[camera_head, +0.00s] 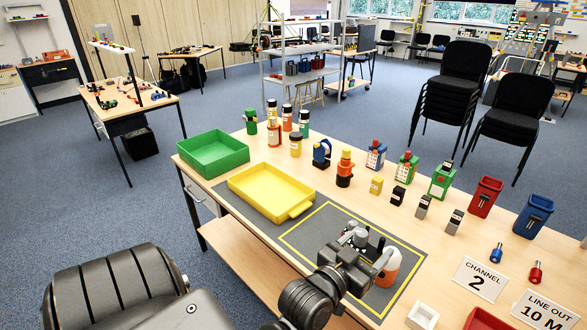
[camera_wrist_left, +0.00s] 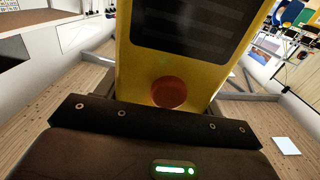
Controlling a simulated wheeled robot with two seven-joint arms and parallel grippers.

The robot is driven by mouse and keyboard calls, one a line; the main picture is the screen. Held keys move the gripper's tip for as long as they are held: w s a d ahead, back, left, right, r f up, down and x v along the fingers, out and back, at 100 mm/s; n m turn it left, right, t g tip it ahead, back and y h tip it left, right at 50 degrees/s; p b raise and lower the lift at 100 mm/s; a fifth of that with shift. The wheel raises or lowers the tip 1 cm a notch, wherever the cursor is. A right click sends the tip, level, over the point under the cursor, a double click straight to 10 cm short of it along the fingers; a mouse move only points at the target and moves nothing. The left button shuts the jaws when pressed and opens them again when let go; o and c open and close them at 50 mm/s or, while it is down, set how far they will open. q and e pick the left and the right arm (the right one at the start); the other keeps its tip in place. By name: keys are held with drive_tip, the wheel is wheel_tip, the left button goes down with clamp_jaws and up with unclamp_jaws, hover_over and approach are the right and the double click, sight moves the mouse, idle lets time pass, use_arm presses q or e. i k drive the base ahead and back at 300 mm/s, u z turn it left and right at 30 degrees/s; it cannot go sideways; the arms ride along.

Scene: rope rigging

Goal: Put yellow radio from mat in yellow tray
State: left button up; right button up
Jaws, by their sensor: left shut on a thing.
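The yellow radio (camera_wrist_left: 186,65), with a dark panel and a round red-orange knob, fills the middle of the left wrist view, close in front of my gripper. My left gripper (camera_head: 358,244) is shut on it above the dark grey mat (camera_head: 308,238) with its yellow outline. In the head view the radio is hidden behind the gripper and wrist, so I cannot tell whether it touches the mat. The yellow tray (camera_head: 268,187) stands empty on the table, left of and beyond the gripper. My right gripper is not in view.
An orange and white rounded object (camera_head: 388,270) is right beside the gripper. A green tray (camera_head: 212,152) stands left of the yellow one. Bottles, small boxes, a red bin (camera_head: 485,197) and a blue bin (camera_head: 533,216) line the table's far side. A white container (camera_head: 422,316) is near the front.

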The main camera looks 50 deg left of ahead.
sight(251, 186)
drive_tip(key=k, duration=0.5)
drive_tip(key=u, duration=0.95)
drive_tip(key=i, duration=1.3)
drive_tip(key=z, duration=0.3)
